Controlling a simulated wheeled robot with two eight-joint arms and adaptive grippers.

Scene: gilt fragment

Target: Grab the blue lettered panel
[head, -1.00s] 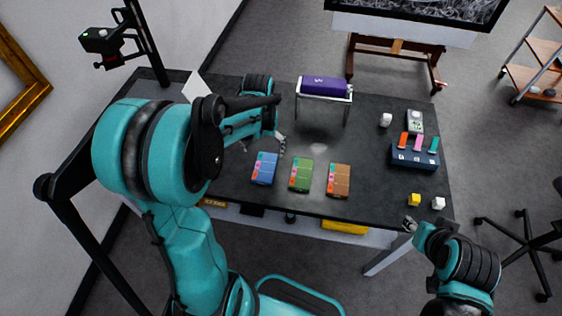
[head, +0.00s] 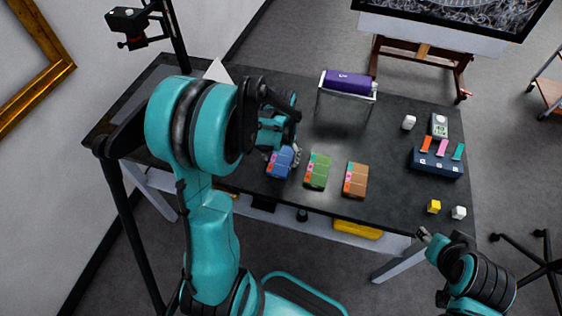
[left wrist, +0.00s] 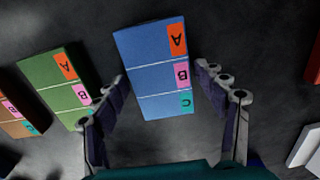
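The blue lettered panel (head: 279,163) lies flat on the dark table, leftmost of three panels in the head view. In the left wrist view the blue panel (left wrist: 153,70) shows orange A, pink B and teal C labels. My left gripper (head: 283,153) is over it; in the left wrist view its open fingers (left wrist: 172,95) stand on either side of the panel's near part, with a gap showing at each side. My right gripper (head: 424,236) is off the table's front right edge, away from the panel; its fingers are too small to read.
A green panel (head: 317,171) and a brown panel (head: 356,180) lie to the right of the blue one. A purple roll (head: 350,82) rests on a rack behind. A dark blue box with coloured tabs (head: 437,163) and small yellow (head: 434,206) and white (head: 459,212) cubes are at right.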

